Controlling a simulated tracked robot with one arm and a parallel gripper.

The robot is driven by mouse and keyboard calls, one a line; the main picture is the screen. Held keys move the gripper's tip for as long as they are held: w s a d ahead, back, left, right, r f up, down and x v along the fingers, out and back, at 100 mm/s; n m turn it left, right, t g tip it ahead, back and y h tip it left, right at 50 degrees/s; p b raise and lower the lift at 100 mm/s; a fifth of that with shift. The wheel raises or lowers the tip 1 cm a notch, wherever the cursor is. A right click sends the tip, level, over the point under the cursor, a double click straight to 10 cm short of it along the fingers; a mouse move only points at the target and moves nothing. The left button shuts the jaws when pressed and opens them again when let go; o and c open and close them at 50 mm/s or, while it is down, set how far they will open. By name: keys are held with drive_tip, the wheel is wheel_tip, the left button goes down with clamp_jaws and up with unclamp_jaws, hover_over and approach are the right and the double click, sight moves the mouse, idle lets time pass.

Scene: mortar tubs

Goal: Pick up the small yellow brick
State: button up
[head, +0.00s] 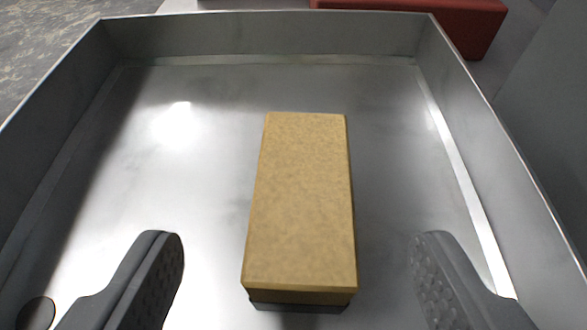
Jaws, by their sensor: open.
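The small yellow brick (301,205) lies flat near the middle of a grey metal tub (260,38), its long side pointing away from me. A thin dark edge shows beneath its near end; I cannot tell whether this is shadow or something under it. My gripper (298,270) is open, with one dark finger to the left of the brick's near end and one to the right. Clear gaps show between the brick and both fingers. The fingers touch nothing that I can see.
The tub's walls rise on the left, right and far sides. Its floor is otherwise bare, with a bright reflection at left. A red block-like object (470,22) is outside beyond the far right corner. A grey surface (550,110) stands close outside the right wall.

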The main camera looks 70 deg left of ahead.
sight(301, 194)
drive_tip(key=shift+b+x, duration=1.2)
drive_tip(key=shift+x, duration=2.25)
drive_tip(key=shift+w+f, duration=0.1)
drive_tip(key=c, duration=1.4)
